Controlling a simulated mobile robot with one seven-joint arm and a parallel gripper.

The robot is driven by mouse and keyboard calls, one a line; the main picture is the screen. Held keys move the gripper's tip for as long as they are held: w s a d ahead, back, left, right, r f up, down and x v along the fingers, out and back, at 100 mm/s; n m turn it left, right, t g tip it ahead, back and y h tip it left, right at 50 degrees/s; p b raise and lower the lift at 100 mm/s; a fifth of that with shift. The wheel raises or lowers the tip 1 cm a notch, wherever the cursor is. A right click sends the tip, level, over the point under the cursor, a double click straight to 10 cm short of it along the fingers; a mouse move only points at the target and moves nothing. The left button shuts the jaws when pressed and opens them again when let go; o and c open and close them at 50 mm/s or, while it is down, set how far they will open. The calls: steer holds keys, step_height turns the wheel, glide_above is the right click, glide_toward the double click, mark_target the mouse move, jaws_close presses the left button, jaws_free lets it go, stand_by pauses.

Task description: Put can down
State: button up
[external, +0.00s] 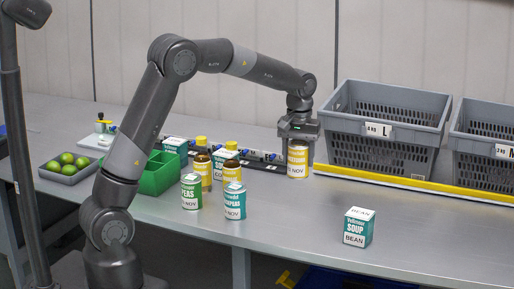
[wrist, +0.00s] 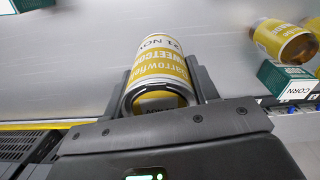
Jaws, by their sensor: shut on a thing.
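My gripper (external: 299,137) points down at the right end of my arm in the external view. It is shut on a yellow and white can (external: 298,160), labelled sweetcorn. In the wrist view, the same can (wrist: 158,72) sits between the two fingers of my gripper (wrist: 160,92). In the external view the can is upright at the table surface, just left of the grey crate marked L. I cannot tell whether its base touches the table. The upper part of the can is hidden by the gripper.
Grey crates (external: 388,108) stand at the back right behind a yellow strip (external: 400,181). Several cans and jars, including a peas can (external: 191,192), stand left near a green bin (external: 150,182). The table's middle front is clear.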

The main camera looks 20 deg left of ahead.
steer(key=shift+w+a, duration=0.35)
steer(key=shift+w, duration=0.05)
steer(key=shift+w+a+f, duration=1.25)
steer(key=shift+w+f, duration=0.2)
steer(key=shift+f, duration=0.35)
steer(key=shift+w+a+f, duration=1.25)
steer(key=shift+w+f, duration=0.15)
steer(key=shift+f, duration=0.45)
steer(key=shift+w+a+f, duration=1.25)
steer(key=shift+w+f, duration=0.2)
steer(key=shift+f, duration=0.35)
steer(key=o, duration=1.2)
steer(key=shift+f, duration=0.2)
